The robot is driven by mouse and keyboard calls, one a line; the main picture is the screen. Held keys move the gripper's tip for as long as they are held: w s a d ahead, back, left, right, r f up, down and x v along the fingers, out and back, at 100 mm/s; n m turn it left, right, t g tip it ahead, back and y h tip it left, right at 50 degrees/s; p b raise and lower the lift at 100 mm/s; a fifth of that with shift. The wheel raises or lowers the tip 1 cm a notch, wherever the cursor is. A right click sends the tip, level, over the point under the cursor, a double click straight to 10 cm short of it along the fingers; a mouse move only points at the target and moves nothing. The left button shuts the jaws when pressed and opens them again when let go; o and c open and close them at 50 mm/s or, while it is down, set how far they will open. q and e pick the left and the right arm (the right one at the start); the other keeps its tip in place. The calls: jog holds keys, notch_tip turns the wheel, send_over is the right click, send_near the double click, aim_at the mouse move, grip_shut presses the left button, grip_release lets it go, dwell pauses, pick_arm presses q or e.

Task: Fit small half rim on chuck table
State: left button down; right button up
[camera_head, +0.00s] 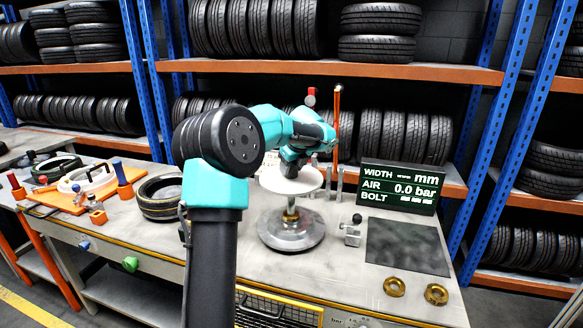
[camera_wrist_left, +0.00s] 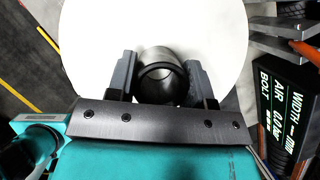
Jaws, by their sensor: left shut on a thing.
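The small half rim is a white disc (camera_head: 306,180) with a dark central tube; it also shows in the left wrist view (camera_wrist_left: 85,55). My left gripper (camera_head: 291,168) is shut on that tube, with one finger on each side in the left wrist view (camera_wrist_left: 162,85). The rim is about level, over the chuck table (camera_head: 310,232), a round grey metal base with a central post and a brass-coloured part. The disc hides the top of the post, so I cannot tell whether they touch. My right gripper is not in view.
A tyre (camera_head: 160,197) lies on the bench left of my arm. An orange tray (camera_head: 78,196) with ring parts is further left. A small metal block (camera_head: 351,232), a dark mat (camera_head: 408,246), two brass rings (camera_head: 394,287) and a display (camera_head: 399,187) are at right.

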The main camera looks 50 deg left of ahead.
aim_at(291, 198)
pick_arm(q)
jog(key=shift+f, duration=1.45)
jog(key=shift+f, duration=4.75)
dwell(1.3)
jog(key=shift+c, duration=2.2)
grip_release()
jog(key=shift+f, duration=0.1)
